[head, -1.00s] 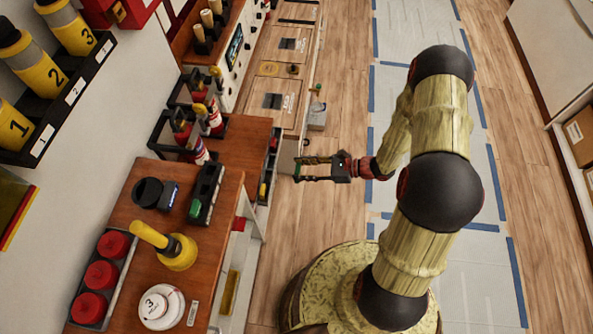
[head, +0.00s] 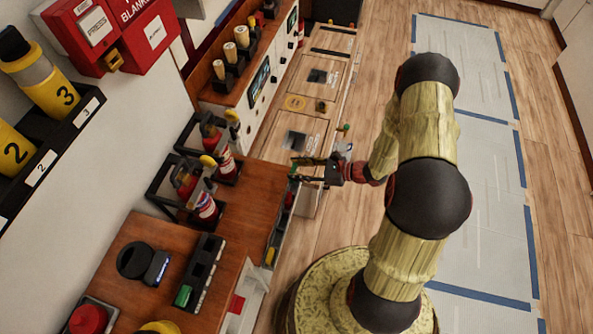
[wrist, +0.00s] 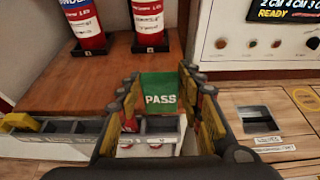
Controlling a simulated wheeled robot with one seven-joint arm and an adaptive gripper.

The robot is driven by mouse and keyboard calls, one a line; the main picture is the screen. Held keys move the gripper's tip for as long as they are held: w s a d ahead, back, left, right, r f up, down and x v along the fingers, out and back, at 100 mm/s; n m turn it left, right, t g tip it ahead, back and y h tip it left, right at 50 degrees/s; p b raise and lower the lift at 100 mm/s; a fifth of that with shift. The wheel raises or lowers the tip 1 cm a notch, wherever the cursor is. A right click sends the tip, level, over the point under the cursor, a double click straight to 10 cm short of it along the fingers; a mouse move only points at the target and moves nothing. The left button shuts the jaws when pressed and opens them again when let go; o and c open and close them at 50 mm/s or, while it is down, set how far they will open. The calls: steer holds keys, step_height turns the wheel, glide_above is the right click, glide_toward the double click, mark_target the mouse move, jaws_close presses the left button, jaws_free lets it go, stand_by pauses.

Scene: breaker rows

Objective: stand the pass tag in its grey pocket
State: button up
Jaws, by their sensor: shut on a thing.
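The pass tag (wrist: 160,92) is a green plate with white PASS lettering, upright between my fingers in the wrist view. My gripper (wrist: 158,100) is shut on it. In the head view my gripper (head: 305,168) is beside the front edge of the wooden counter. A grey rack (wrist: 62,128) with open compartments runs along that edge, left of and below the tag in the wrist view. My fingers hide part of it. I cannot tell which compartment, if any, is the tag's grey pocket. The tag's lower end is not clearly seen.
Fire extinguishers (head: 205,208) stand in black frames on the counter (head: 255,205). A panel with a lit display (wrist: 282,12) stands behind, at the right. Wooden panels with a dark recess (wrist: 257,120) lie right of my gripper. Open floor (head: 330,225) is in front of the counter.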

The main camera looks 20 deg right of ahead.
mark_target(288, 181)
stand_by(0.4)
steer(key=shift+s+f+b, duration=0.1)
steer(key=shift+f+b, duration=2.05)
steer(key=shift+f, duration=0.85)
steer(key=shift+f+b, duration=0.9)
steer(key=shift+f, duration=0.45)
steer(key=o, duration=1)
steer(key=v, duration=1.2)
